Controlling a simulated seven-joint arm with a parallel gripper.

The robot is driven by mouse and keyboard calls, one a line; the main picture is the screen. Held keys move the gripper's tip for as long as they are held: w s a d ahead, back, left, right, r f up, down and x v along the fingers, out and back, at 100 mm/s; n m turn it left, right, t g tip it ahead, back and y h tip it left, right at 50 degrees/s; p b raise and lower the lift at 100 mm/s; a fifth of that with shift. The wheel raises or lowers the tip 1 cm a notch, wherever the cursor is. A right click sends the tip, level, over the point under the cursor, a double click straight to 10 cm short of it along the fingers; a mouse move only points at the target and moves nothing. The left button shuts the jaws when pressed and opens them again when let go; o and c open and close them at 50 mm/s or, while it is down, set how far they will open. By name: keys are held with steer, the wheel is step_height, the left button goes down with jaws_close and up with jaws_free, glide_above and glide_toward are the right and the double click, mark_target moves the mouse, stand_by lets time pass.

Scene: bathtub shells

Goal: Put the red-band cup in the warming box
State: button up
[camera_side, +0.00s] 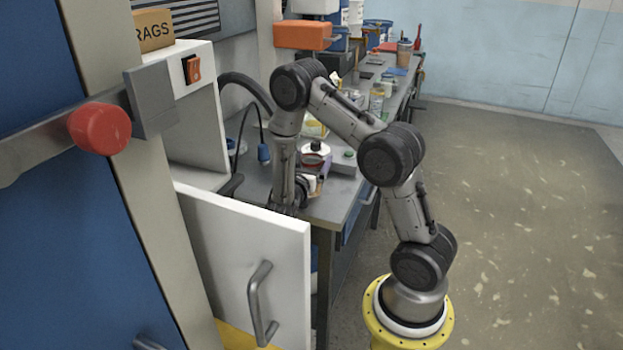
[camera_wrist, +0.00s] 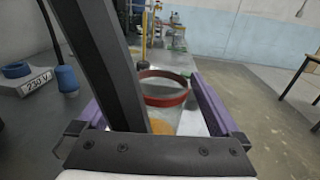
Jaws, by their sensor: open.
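The red-band cup (camera_wrist: 164,98) is a pale, see-through cup with a red band at its top and something orange low down. In the wrist view it stands upright between the purple fingers of my gripper (camera_wrist: 167,80), which is open; contact cannot be told. In the side view my gripper is low over the bench's near end, mostly hidden by my arm and the door, and I cannot pick the cup out surely. The white warming box (camera_side: 208,135), with an orange-red switch, is at left. Its white door (camera_side: 235,235) with a grey handle stands open toward the camera.
The grey bench (camera_side: 338,204) runs back with bottles and tubs on it. A blue plug (camera_wrist: 66,80) and a 230 V label (camera_wrist: 37,82) are left of my gripper. A dark bar crosses the wrist view. A red knob (camera_side: 99,127) juts out in the foreground.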

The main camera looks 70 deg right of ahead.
jaws_close()
stand_by(0.4)
steer(key=shift+r, duration=0.1)
